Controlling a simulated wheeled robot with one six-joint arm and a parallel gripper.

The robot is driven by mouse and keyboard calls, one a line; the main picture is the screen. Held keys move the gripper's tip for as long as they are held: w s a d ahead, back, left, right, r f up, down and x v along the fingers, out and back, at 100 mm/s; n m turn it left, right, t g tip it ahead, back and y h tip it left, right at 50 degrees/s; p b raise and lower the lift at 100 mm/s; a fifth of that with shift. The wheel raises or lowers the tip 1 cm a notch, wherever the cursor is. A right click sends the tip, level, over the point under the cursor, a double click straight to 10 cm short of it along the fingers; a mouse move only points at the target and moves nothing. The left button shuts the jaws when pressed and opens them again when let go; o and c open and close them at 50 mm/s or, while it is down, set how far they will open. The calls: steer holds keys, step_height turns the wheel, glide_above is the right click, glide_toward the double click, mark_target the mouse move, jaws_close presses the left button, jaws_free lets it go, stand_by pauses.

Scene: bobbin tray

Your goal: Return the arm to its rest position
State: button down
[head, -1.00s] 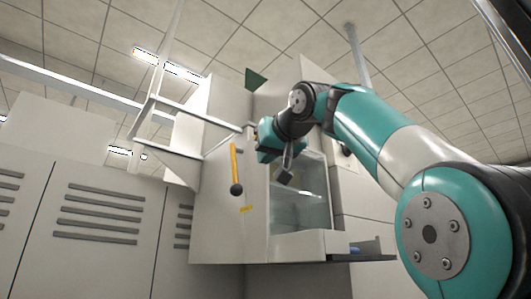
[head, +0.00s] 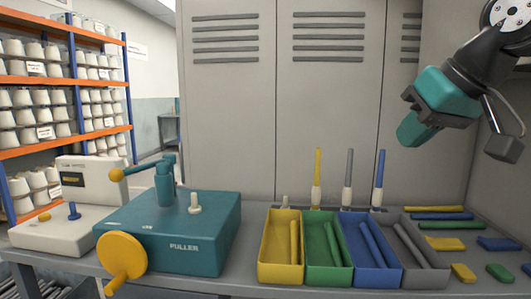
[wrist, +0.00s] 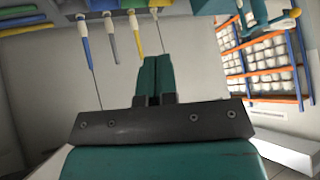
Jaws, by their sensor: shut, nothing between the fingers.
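My gripper (head: 412,134) is raised at the upper right of the head view, above the right part of the bench and clear of everything on it. In the wrist view my gripper (wrist: 154,60) shows its two teal fingers pressed together, with nothing between them. The rest of my arm runs out of the head view at the upper right.
Below stand yellow (head: 265,272), green (head: 318,276), blue (head: 372,277) and grey (head: 430,277) trays. Behind them are upright spindles (head: 318,170). The teal puller machine (head: 195,240) and a white machine (head: 60,232) are left, a bobbin rack (head: 75,80) farther back.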

steer(key=s+a+f+n+g, duration=0.2)
steer(key=s+a+f+g, duration=0.2)
steer(key=s+f, duration=0.65)
steer(key=s+a+f+n+g, duration=0.25)
steer(key=s+a+f, duration=0.25)
steer(key=s+f, duration=0.5)
step_height(320, 180, up, 12)
steer(key=w+p, duration=0.2)
steer(key=p, duration=1)
steer(key=shift+w+d+g+y, duration=0.15)
steer(key=shift+d+g+y, duration=0.05)
steer(key=shift+g+y, duration=0.2)
steer(key=shift+r, duration=0.1)
